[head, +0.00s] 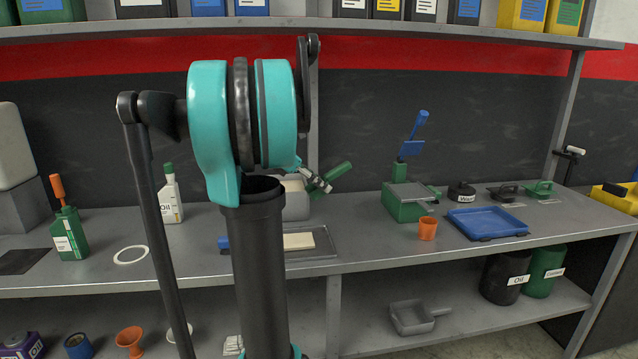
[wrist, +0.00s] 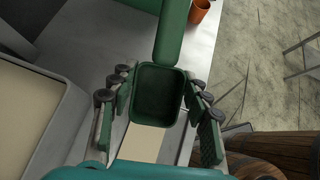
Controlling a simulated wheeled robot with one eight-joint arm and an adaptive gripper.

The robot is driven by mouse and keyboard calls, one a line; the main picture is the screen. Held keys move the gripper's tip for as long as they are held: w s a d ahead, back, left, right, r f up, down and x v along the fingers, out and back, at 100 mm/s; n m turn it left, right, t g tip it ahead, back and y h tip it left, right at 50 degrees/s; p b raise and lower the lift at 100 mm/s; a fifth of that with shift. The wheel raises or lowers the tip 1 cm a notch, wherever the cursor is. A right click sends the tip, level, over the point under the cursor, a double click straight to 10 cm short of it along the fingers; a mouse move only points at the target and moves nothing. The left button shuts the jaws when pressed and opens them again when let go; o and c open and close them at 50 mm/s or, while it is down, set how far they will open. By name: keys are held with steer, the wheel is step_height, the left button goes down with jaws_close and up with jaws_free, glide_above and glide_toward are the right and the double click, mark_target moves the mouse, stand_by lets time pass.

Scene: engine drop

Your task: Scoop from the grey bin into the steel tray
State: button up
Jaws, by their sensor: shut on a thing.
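My gripper (head: 316,180) is beside the grey bin, shut on a green scoop (head: 339,171) whose handle points up and right. In the wrist view, the fingers of my gripper (wrist: 159,85) lie on both sides of the scoop (wrist: 172,38). Its open box-shaped part looks dark green and empty inside. The grey bin (head: 296,212) stands on the bench, partly hidden by my arm; it also shows at the left of the wrist view (wrist: 62,125), with flat cream contents. The steel tray (head: 325,243) lies in front of the bin with a flat cream patch in it.
An orange cup (head: 428,229), a green container (head: 405,207) and a blue tray (head: 487,222) stand to the right. A green oil bottle (head: 70,236) and white bottle (head: 169,200) stand left. The bench is clear between the steel tray and orange cup. Barrels (wrist: 275,150) show at lower right.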

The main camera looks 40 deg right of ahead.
steer(key=shift+r, duration=3.55)
steer(key=shift+y, duration=0.5)
steer(key=shift+t+y, duration=0.4)
steer(key=shift+y, duration=0.1)
steer(key=shift+t+y, duration=0.6)
steer(key=shift+y, duration=1)
steer(key=shift+s, duration=0.1)
steer(key=s+a+r, duration=0.3)
steer(key=s+a, duration=0.3)
steer(key=s, duration=0.1)
steer(key=shift+s, duration=0.35)
steer(key=s+a+r, duration=0.3)
steer(key=s+a, duration=0.3)
steer(key=s, duration=0.2)
steer(key=shift+a, duration=0.15)
